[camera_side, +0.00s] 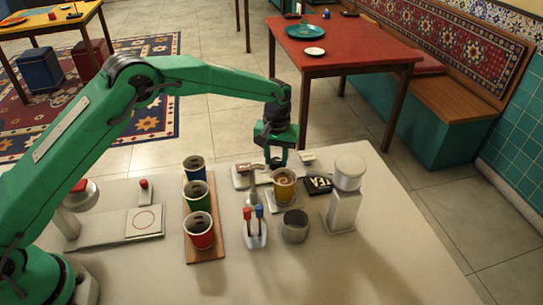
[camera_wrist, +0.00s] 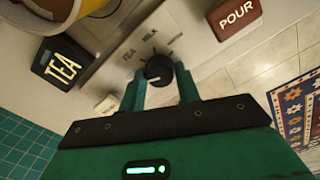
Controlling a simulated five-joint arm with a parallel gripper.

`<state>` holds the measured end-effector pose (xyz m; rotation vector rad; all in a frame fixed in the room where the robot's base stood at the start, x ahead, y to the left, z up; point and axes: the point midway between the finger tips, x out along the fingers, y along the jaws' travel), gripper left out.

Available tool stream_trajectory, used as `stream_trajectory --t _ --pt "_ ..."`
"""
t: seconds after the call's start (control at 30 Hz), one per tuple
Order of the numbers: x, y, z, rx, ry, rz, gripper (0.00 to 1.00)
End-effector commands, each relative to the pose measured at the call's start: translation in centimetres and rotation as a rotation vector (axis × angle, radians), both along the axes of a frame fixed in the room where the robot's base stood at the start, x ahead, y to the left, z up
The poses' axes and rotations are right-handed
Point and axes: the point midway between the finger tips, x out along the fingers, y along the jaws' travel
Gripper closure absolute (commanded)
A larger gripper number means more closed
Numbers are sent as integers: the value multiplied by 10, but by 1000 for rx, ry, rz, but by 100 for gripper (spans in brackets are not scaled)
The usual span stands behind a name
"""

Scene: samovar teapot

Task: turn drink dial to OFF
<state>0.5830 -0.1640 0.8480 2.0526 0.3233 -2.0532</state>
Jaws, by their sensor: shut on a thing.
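The black drink dial (camera_wrist: 158,70) sits on a pale panel with printed words around it. TEA and MILK can be read; a further label to the right is too small to read. A light mark shows on the dial's face, but I cannot tell which label it points at. My gripper (camera_wrist: 160,82) has its two green fingers on either side of the dial, shut on it. In the side view my gripper (camera_side: 276,160) is lowered at the back of the white table, and it hides the dial there.
A brown POUR block (camera_wrist: 235,15) and a black TEA block (camera_wrist: 63,60) flank the panel.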

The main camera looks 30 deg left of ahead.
Motion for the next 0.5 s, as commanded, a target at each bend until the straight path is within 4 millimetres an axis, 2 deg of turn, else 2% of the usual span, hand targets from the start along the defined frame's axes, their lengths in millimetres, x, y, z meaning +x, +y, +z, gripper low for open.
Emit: stream_trajectory --t 0.2,0.5 --pt "0 0 1 0 0 77 90" --pt "0 0 1 0 0 98 90"
